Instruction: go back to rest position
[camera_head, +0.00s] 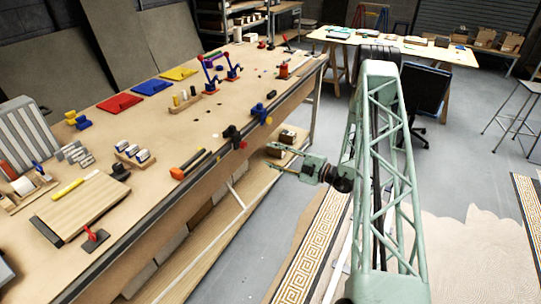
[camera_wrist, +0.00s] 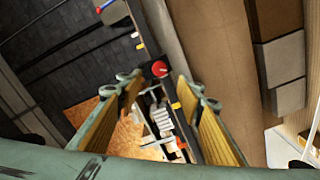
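My gripper (camera_head: 275,160) is at the end of my green lattice arm, off the front side of the long workbench (camera_head: 215,125). Its two fingers point left towards the bench and stand apart with nothing between them. In the wrist view my gripper (camera_wrist: 158,88) also shows as two spread, yellowish-padded fingers with an empty gap. Beyond the gap are a red round part (camera_wrist: 159,69) and a white ribbed piece (camera_wrist: 163,120), both blurred. I cannot tell whether the fingertips touch the bench.
A red panel (camera_head: 119,103), a blue panel (camera_head: 151,87) and a yellow panel (camera_head: 178,73) lie on the bench. Clamps line its front edge, and a lower shelf runs below. A dark chair (camera_head: 426,92) stands behind my arm. The floor at right is mostly free.

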